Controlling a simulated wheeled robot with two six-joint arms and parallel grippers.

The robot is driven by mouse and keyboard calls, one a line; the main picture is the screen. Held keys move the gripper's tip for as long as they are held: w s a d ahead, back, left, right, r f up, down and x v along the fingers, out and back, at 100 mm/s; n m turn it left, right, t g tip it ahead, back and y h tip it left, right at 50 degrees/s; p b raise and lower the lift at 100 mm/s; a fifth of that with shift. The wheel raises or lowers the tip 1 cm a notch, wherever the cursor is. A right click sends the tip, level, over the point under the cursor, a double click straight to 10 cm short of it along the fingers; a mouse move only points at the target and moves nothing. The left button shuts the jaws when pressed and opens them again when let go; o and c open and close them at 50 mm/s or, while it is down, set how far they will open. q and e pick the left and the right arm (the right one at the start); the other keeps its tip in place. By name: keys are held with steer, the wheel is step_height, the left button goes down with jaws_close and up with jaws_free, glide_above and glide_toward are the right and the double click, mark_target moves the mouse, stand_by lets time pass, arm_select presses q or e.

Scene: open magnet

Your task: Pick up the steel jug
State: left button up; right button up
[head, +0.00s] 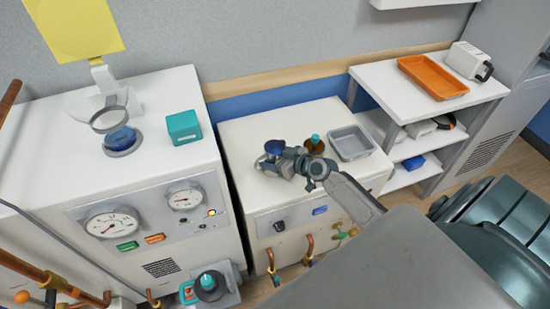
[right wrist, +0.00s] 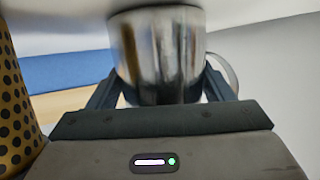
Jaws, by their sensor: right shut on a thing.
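The steel jug (right wrist: 157,55) is a shiny metal cylinder with a loop handle at its right side in the right wrist view. It stands between the two fingers of my right gripper (right wrist: 160,95), which is shut on it. In the head view my right gripper (head: 284,158) is over the left part of the middle white cabinet's top. I cannot tell whether the jug touches the cabinet. My left gripper is not in view.
A brown bottle with a teal cap (head: 314,144) and a grey tray (head: 351,142) stand right of the gripper on the cabinet (head: 245,127). A teal box (head: 184,127) is on the left cabinet. An orange tray (head: 432,76) lies on the right shelf.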

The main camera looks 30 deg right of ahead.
steer(key=shift+r, duration=0.2)
steer(key=shift+r, duration=1.15)
steer(key=s+a+r+b, duration=0.1)
steer(key=s+a, duration=0.2)
steer(key=s, duration=0.4)
steer(key=s+a+r, duration=0.1)
steer(key=s+a, duration=0.2)
steer(key=s, duration=0.4)
steer(key=shift+s+a+r+b, duration=0.15)
steer(key=shift+s+b, duration=0.15)
steer(key=shift+b, duration=0.1)
steer(key=shift+a, duration=0.1)
stand_by(1.4)
